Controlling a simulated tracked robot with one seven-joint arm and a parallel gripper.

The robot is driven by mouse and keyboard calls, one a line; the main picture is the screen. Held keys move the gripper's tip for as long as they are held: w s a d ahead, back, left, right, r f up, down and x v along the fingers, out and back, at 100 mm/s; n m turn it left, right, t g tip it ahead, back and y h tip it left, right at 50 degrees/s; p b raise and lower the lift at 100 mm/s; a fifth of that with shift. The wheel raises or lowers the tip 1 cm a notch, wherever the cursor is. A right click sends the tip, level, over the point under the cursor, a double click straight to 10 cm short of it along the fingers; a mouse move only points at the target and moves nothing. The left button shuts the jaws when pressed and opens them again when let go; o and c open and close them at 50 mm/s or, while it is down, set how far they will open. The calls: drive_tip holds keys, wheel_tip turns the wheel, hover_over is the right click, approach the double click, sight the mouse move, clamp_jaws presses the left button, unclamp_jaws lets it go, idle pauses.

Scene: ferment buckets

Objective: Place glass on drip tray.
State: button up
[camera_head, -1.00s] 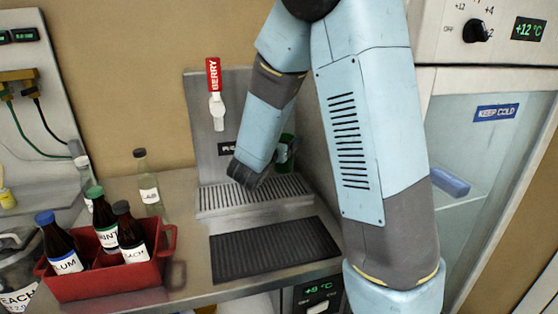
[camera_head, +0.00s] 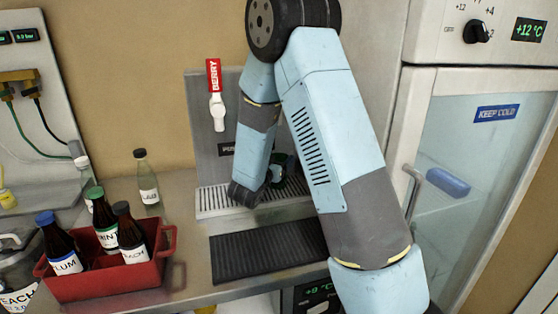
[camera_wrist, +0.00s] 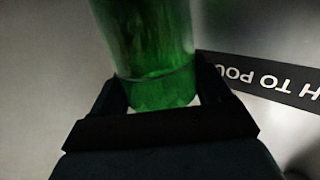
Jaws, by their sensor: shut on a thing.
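In the wrist view, a green, see-through glass (camera_wrist: 155,55) stands between the two dark fingers of my gripper (camera_wrist: 163,90), which is shut on it. In the head view, my gripper (camera_head: 284,168) is at the tap's right, above the right part of the silver, slotted drip tray (camera_head: 213,204). My own arm hides most of the glass and the tray's middle there. I cannot tell whether the glass's base touches the tray.
A tap with a red BERRY handle (camera_head: 214,78) is on the steel back panel. A black ribbed mat (camera_head: 262,248) lies in front of the tray. A red crate (camera_head: 110,277) of bottles and a clear bottle (camera_head: 147,180) stand left. A glass-door fridge (camera_head: 470,190) is right.

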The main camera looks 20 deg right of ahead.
drive_tip(key=shift+f, duration=0.1)
drive_tip(key=o, duration=1.5)
drive_tip(key=v, duration=1.2)
wheel_tip(320, 180, up, 12)
drive_tip(key=a+n+y, duration=0.2)
drive_tip(key=n+y, duration=0.2)
drive_tip(key=y, duration=0.7)
drive_tip(key=s+d+r+n+g, duration=0.1)
drive_tip(key=s+d+g, duration=0.1)
drive_tip(key=s, duration=0.7)
drive_tip(key=s+d+r+n+g, duration=0.1)
drive_tip(key=s+d+r+g, duration=0.1)
drive_tip(key=s, duration=0.7)
drive_tip(key=s+d+r+n+g, duration=0.2)
drive_tip(key=s+d+g, duration=0.2)
drive_tip(key=s, duration=0.6)
drive_tip(key=shift+d+y, duration=0.3)
drive_tip(key=shift+d, duration=0.7)
